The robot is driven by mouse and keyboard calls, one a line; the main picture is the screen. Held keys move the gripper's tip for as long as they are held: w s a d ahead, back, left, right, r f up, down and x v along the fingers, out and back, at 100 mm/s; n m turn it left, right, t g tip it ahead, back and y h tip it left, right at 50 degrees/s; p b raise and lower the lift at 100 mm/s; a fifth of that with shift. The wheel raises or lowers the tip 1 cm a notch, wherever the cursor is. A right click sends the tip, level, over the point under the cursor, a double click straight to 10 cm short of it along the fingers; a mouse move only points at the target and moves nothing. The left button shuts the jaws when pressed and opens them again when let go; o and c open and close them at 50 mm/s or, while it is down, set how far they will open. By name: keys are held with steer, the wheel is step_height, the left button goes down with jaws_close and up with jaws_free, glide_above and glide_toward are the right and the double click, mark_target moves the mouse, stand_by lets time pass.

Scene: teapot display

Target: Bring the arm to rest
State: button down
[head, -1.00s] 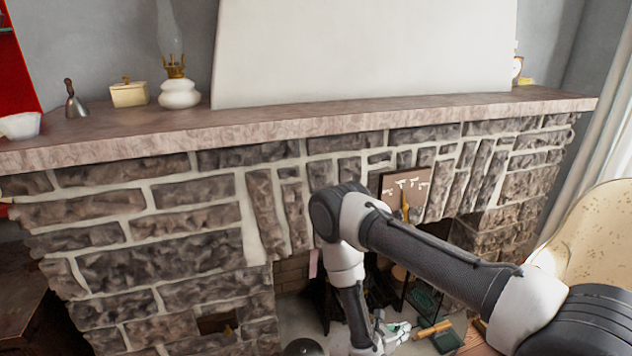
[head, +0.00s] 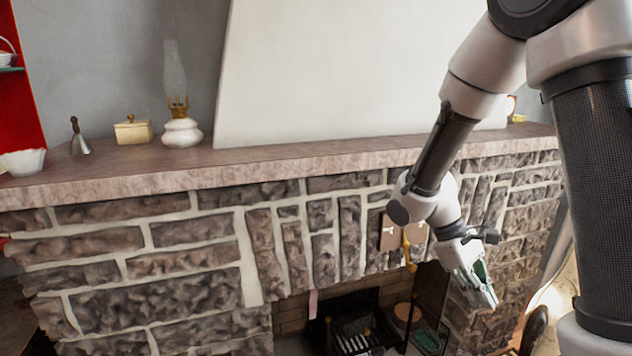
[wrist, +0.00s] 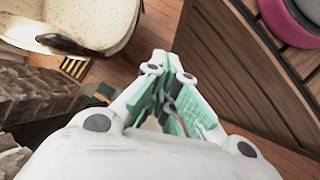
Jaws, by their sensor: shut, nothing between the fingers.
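My gripper (head: 486,290) hangs low in front of the right part of the stone fireplace in the head view, pointing down. It is white with green pads. In the wrist view my gripper (wrist: 166,62) has its fingers together and nothing between them. It points down over a wooden floor (wrist: 150,35). My arm comes down from the upper right of the head view and is bent at the elbow. It hides part of the mantel's right end.
A stone mantel (head: 300,161) holds a bell (head: 80,142), a yellow box (head: 132,131), an oil lamp (head: 181,130) and a white bowl (head: 22,163). The wrist view shows a cream chair (wrist: 90,20) at upper left and slatted wood (wrist: 235,60) at right, close to the gripper.

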steer(key=s+d+r+m+t+y, duration=0.1)
steer(key=s+r+m+t+y, duration=0.1)
steer(key=r, duration=0.7)
steer(key=s+d+r+m+t+y, duration=0.2)
steer(key=s+r+t, duration=0.4)
steer(key=r, duration=0.3)
steer(key=s+m+y, duration=0.1)
steer(key=m, duration=0.1)
steer(key=shift+s+r+m+t, duration=0.25)
steer(key=shift+s+m+t, duration=0.05)
steer(key=shift+s+m, duration=0.1)
